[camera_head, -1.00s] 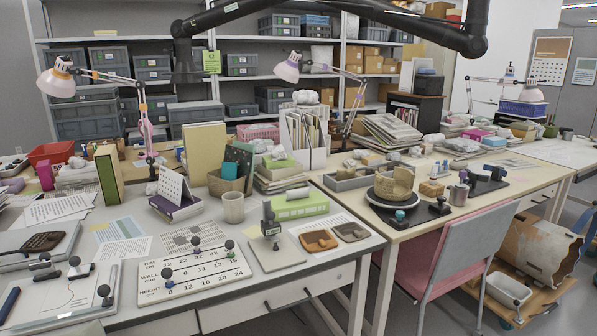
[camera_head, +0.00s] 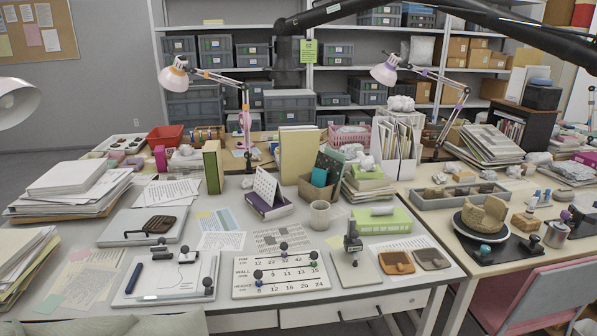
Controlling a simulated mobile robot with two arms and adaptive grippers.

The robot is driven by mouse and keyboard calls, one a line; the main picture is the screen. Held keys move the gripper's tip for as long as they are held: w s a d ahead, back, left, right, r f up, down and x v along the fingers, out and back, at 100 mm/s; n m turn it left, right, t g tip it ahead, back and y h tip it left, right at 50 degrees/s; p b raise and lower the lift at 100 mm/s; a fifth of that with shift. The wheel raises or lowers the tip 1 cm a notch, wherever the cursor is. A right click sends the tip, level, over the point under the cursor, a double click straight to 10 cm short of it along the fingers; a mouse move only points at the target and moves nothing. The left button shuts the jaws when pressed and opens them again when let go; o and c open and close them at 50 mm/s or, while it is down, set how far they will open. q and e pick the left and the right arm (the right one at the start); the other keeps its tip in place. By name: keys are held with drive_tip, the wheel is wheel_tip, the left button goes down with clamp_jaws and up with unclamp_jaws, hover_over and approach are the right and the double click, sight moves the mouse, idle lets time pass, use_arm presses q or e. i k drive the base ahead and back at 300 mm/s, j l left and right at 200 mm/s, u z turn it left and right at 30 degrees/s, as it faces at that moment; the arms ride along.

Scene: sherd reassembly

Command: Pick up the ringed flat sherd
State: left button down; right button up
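No ring can be made out clearly on any sherd at this size. An orange-brown flat sherd (camera_head: 396,262) and a dark brown flat sherd (camera_head: 431,258) lie side by side at the front right of the near table. Another dark brown flat piece (camera_head: 159,224) lies on a grey board at the left. I cannot tell which of these is the ringed one.
A small upright stand (camera_head: 353,243) is left of the orange-brown sherd. A number card (camera_head: 281,274), a clipboard (camera_head: 168,278) and a mug (camera_head: 320,214) crowd the table. A part-built pot (camera_head: 484,214) stands on a turntable at right. A pink chair (camera_head: 530,295) is at the lower right.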

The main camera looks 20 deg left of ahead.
sight(157, 224)
drive_tip(key=u, duration=1.45)
drive_tip(key=j, duration=0.4)
drive_tip(key=i+j+u, duration=0.1)
drive_tip(key=j, duration=0.3)
